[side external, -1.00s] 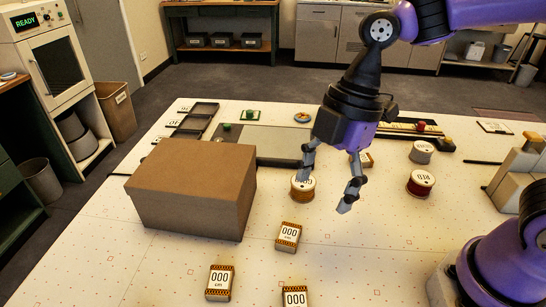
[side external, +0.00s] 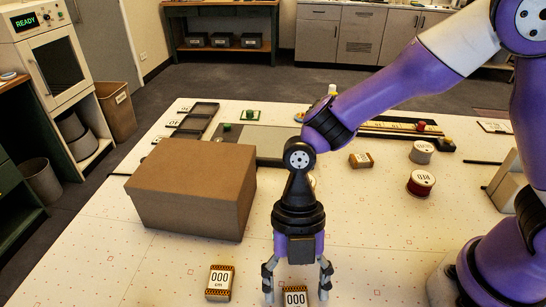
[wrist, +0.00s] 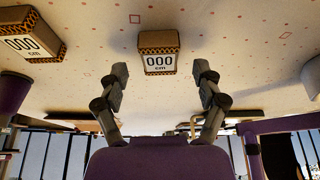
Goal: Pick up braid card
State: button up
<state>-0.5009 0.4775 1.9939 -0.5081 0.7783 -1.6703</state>
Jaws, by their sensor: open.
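Several small cards with black-and-orange patterned edges and "000 cm" labels lie on the table; none that I can read says braid. One card (side external: 295,297) lies at the front, cut by the frame edge, and shows between my fingers in the side view. Another card (side external: 220,282) lies to its left. My gripper (side external: 297,288) points down, open and empty. In the wrist view a card (wrist: 158,53) sits centred beyond my open fingers (wrist: 160,82), apart from them. A second card (wrist: 28,38) is at the left there.
A large brown box (side external: 190,190) stands left of my gripper. A further card (side external: 361,160) and spools, one red (side external: 421,183) and one pale (side external: 422,152), sit at the right. The left front of the white table (side external: 110,245) is clear.

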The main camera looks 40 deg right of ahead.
jog(key=shift+s+a+f, duration=0.15)
jog(key=shift+s+f, duration=0.05)
jog(key=shift+f, duration=0.5)
jog(key=c, duration=1)
jog(key=shift+r, duration=0.1)
jog(key=shift+c, duration=0.2)
